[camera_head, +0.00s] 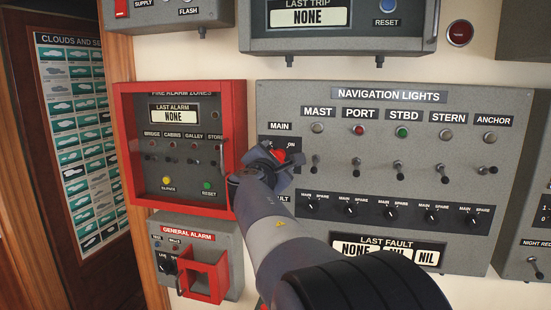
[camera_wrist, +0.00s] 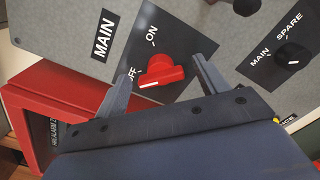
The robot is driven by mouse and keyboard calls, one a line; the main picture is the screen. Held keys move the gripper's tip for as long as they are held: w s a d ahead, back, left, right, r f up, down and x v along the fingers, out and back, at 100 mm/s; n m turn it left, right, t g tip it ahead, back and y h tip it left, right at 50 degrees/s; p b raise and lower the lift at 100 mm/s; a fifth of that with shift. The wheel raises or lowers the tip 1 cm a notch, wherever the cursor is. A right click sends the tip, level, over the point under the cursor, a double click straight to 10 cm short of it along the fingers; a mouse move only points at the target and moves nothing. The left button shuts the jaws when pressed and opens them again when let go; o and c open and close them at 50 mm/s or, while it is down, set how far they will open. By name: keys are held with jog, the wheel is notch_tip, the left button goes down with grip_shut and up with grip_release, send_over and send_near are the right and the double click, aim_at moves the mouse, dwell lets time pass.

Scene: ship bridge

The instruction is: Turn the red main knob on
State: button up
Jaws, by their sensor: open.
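The red main knob (camera_wrist: 162,72) sits on the grey navigation lights panel (camera_head: 455,215), between the OFF and ON labels. Its white mark lies at its lower left end, on the OFF side in the wrist view. The knob also shows in the head view (camera_head: 279,154), partly covered by my gripper. My gripper (camera_wrist: 159,68) is open, with one finger on each side of the knob. I see gaps between the fingers and the knob; contact with the panel cannot be told.
Several toggle switches (camera_head: 357,166) and small black MAIN/SPARE knobs (camera_head: 350,208) are right of the red knob. A red-framed fire alarm panel (camera_head: 125,140) stands out to the left. Below it is the general alarm box (camera_head: 232,262).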

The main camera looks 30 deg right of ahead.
jog(key=c, duration=1)
jog(key=shift+f+b, duration=0.1)
jog(key=shift+b, duration=0.25)
jog(key=shift+o, duration=0.2)
jog(key=m+b, duration=0.2)
jog(key=b, duration=0.1)
jog(key=m+b, duration=0.1)
jog(key=shift+f+m, duration=0.25)
jog(key=shift+m, duration=0.15)
jog(key=m+b, duration=1)
jog(key=shift+f, duration=0.1)
jog(key=shift+m+b, duration=1.45)
jog(key=shift+m, duration=0.65)
jog(key=shift+c, duration=0.2)
